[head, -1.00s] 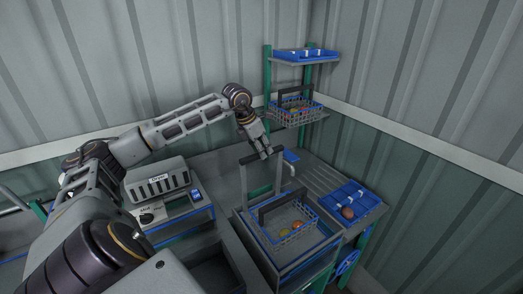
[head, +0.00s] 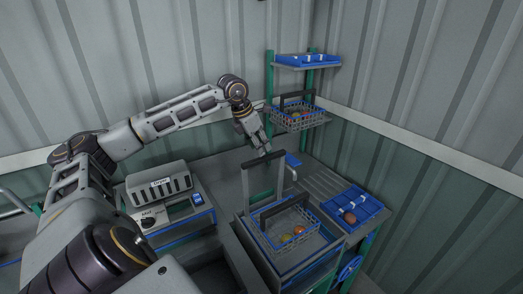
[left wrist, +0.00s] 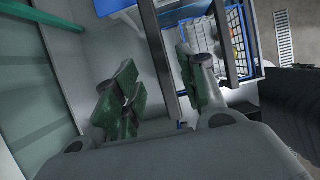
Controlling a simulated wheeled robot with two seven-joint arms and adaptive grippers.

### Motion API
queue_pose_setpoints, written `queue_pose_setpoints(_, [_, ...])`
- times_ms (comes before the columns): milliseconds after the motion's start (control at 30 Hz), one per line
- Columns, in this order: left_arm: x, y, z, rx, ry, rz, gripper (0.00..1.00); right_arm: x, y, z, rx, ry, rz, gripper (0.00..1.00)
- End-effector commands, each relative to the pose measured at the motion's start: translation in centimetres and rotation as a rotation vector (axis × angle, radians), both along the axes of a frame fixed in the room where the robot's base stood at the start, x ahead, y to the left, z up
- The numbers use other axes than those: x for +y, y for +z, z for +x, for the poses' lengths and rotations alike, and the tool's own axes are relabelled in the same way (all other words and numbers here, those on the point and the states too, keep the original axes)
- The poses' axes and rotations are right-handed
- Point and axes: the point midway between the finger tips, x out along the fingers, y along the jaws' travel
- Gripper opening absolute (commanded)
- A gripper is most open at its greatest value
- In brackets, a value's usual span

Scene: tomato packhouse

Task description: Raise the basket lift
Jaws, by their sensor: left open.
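The basket lift (head: 280,192) has a tall grey frame with a dark top bar, standing over a platform at the lower middle of the head view. A wire basket (head: 293,243) with a blue rim, a dark handle and several tomatoes sits on it. My left gripper (head: 263,150) is open, its fingertips just above the lift's top bar. In the left wrist view, its green-padded fingers (left wrist: 160,92) are spread, with a dark post of the frame (left wrist: 158,50) between them; whether they touch is unclear. My right gripper is not in view.
A second basket (head: 298,120) rests on a rack shelf below a blue tray (head: 307,61). A blue tray (head: 368,212) with a tomato lies to the right. A grey slotted box (head: 158,187) and a scale-like device (head: 150,222) stand to the left. The bench behind the lift is mostly clear.

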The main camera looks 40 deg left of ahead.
Motion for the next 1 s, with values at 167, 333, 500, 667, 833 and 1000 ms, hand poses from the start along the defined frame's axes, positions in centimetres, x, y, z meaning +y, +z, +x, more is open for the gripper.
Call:
queue_pose_setpoints(167, [0.3,1.9,-0.7,-0.002,0.002,0.003,0.41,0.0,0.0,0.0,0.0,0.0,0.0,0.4])
queue_pose_setpoints(333, [0.5,3.5,-1.3,-0.001,0.002,0.003,0.41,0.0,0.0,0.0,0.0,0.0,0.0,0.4])
queue_pose_setpoints(500, [0.7,5.0,-1.9,-0.002,0.002,0.002,0.41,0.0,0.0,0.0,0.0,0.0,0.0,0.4])
queue_pose_setpoints(667, [0.8,6.0,-2.3,-0.003,0.002,0.002,0.41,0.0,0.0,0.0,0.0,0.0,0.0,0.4])
queue_pose_setpoints(833, [0.8,6.5,-2.6,-0.003,0.002,0.002,0.41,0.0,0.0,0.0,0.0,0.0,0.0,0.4])
queue_pose_setpoints(1000, [0.8,6.6,-2.6,-0.002,0.002,0.001,0.41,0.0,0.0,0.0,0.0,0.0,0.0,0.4])
